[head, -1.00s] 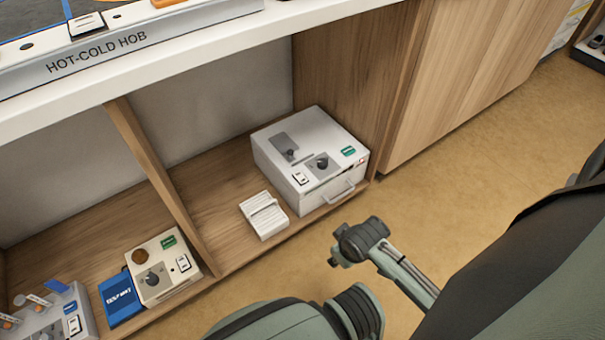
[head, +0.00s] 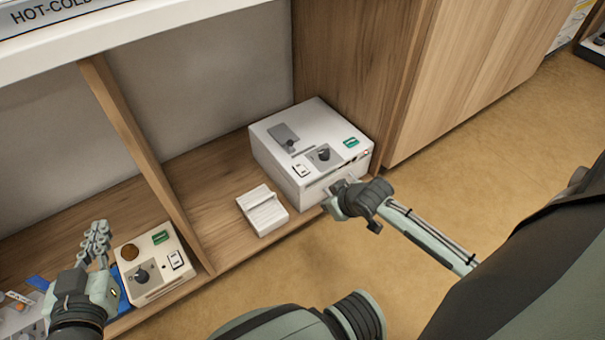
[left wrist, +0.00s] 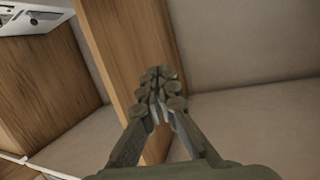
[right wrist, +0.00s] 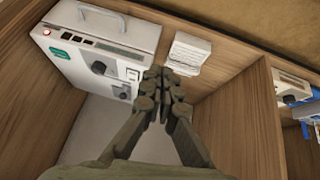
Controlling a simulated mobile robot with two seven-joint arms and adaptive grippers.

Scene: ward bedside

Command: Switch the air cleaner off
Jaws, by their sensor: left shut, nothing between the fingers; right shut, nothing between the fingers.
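A large white box unit (head: 275,146) stands in the right bay, with a dial (head: 324,153), a rocker switch (head: 300,171) and a green label. A small red light (right wrist: 46,32) shows on it in the right wrist view. A smaller cream unit (head: 158,242) with a dial and rocker switch (head: 176,260) stands left of the divider. I cannot read which is the air cleaner. My right gripper (head: 338,196) is shut and empty by the white unit's front, overlapping its handle in view. My left gripper (head: 98,232) is shut and empty, left of the cream unit.
A wooden divider (head: 135,150) separates the bays. A white ribbed block (head: 262,210) lies left of the white unit. The counter (head: 150,32) overhangs the shelf. A blue item is partly hidden by my left gripper. Open floor (head: 480,170) lies to the right.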

